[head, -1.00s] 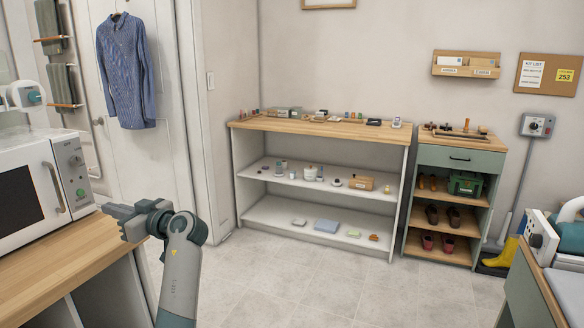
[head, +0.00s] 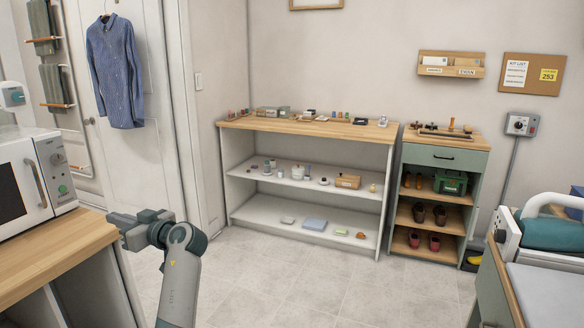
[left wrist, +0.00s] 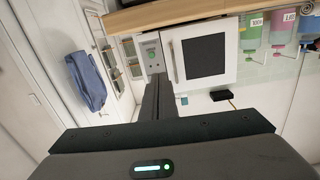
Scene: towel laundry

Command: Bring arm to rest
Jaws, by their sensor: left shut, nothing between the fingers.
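My left gripper (head: 122,222) is in the lower left of the head view, beside the front edge of the wooden counter (head: 60,255). Its fingers are shut with nothing between them. In the left wrist view the shut fingers (left wrist: 157,98) stick up in the middle, with the microwave (left wrist: 205,55) behind them. My right gripper is in neither view.
A white microwave (head: 25,185) stands on the counter at left. A white shelf unit (head: 300,205) with small items and a green cabinet (head: 445,160) stand along the back wall. A blue shirt (head: 117,70) hangs on the door. The tiled floor (head: 320,285) between is clear.

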